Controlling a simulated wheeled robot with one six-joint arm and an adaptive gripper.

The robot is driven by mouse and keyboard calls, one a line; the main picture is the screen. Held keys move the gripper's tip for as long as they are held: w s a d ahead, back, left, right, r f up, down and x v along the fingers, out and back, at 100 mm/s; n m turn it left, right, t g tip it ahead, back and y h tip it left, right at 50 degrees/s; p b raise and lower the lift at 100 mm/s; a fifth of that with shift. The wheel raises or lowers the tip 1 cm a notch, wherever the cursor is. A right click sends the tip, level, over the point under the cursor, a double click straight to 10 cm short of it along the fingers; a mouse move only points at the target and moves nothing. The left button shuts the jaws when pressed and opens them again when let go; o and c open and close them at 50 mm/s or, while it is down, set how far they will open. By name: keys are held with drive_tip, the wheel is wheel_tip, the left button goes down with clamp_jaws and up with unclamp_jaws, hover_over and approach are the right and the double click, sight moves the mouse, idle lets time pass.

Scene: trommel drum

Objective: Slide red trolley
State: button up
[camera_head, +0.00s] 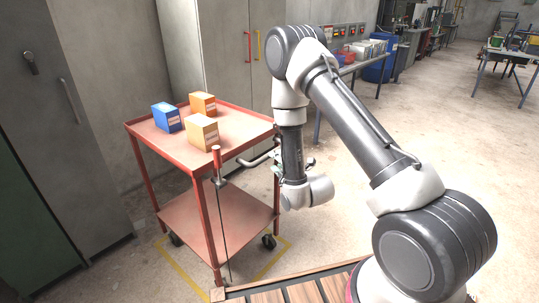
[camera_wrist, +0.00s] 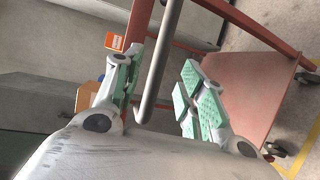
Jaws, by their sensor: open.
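The red trolley (camera_head: 242,125) stands on casters left of my arm, with a top tray and a lower shelf (camera_head: 200,216). A grey bar handle (camera_head: 252,161) sticks out from its near right side. My gripper (camera_head: 277,165) is at this handle, partly hidden behind my own wrist. In the wrist view my gripper (camera_wrist: 162,95) is open, its green-padded fingers on either side of the grey handle bar (camera_wrist: 157,75). Gaps show between bar and pads, wider on the right. The trolley's lower shelf (camera_wrist: 245,85) shows beyond the right finger.
A blue box (camera_head: 167,118), an orange box (camera_head: 203,104) and a paler orange box (camera_head: 202,132) sit on the tray. Grey lockers (camera_head: 70,110) stand behind and left. Yellow floor lines (camera_head: 183,272) run around the trolley's base. A wooden slatted surface (camera_head: 305,292) lies in front. Open floor extends right.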

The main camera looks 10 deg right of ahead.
drive_tip(key=x, duration=0.7)
drive_tip(key=shift+w+f, duration=0.15)
drive_tip(key=shift+w, duration=0.1)
drive_tip(key=shift+c, duration=0.2)
clamp_jaws()
